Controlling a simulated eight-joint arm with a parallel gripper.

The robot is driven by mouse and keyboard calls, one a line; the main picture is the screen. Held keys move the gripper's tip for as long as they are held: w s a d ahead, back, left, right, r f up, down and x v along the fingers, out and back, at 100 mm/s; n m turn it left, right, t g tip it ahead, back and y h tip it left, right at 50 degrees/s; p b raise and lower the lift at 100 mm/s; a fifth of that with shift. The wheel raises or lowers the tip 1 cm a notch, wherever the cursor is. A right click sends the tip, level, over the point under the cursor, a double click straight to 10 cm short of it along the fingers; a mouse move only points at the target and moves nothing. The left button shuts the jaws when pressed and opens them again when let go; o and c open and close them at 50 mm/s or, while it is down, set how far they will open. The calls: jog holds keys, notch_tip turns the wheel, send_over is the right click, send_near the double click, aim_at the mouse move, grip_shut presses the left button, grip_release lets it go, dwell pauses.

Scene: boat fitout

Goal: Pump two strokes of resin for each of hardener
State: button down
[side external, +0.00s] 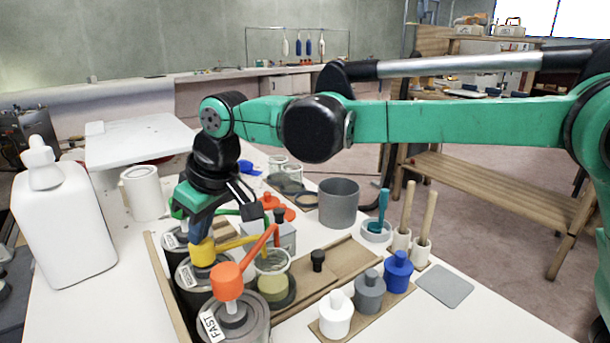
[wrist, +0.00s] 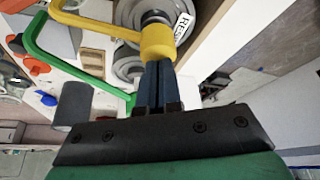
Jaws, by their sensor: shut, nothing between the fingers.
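My gripper (side external: 201,236) is shut and empty, pointing down with its fingertips at the top of the yellow pump head (side external: 203,253). Contact looks likely, but a small gap cannot be ruled out. In the wrist view the shut fingers (wrist: 155,88) end at the yellow head (wrist: 157,43), whose can has a partly visible label starting "RES". The orange pump head (side external: 228,283) stands nearest, on a can labelled FAST (side external: 240,333). A green pump spout (wrist: 75,72) belongs to the back can (side external: 172,240). The orange and yellow spouts reach toward a clear cup (side external: 271,279) holding yellowish liquid.
A white bottle (side external: 65,225) and a white mug (side external: 146,193) stand left. A grey pot (side external: 339,204) stands behind the cup. White, grey and blue small bottles (side external: 368,293) stand right, near brushes (side external: 426,220) and a grey pad (side external: 445,286).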

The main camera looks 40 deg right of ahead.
jog(key=shift+r, duration=2.15)
jog(key=shift+f, duration=0.15)
jog(key=shift+f, duration=2)
jog(key=shift+r, duration=2.15)
jog(key=shift+r, duration=1.5)
